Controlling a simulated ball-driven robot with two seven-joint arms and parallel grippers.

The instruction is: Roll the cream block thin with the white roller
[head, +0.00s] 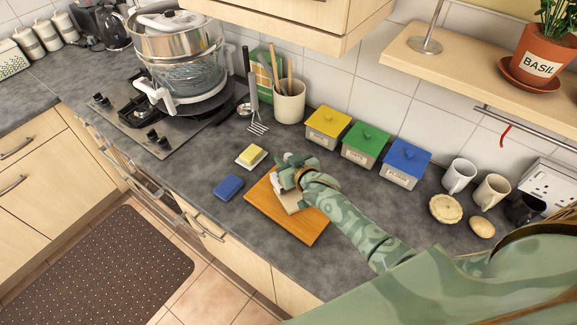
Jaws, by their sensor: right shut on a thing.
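The orange-brown wooden board (285,224) lies on the grey counter near its front edge. A flat cream block (292,204) lies on it, partly covered by my right gripper. My right gripper (284,178) is over the upper part of the board, shut on the white roller (275,183). Only a small pale part of the roller shows beside the fingers. I cannot tell whether the roller touches the block. My left gripper is not in view.
A blue sponge (228,187) and a yellow sponge on a white dish (251,156) are left of the board. Yellow (328,124), green (365,146) and blue (405,163) lidded boxes stand behind. A utensil pot (289,104) and a hob with a steel pot (183,62) are further left.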

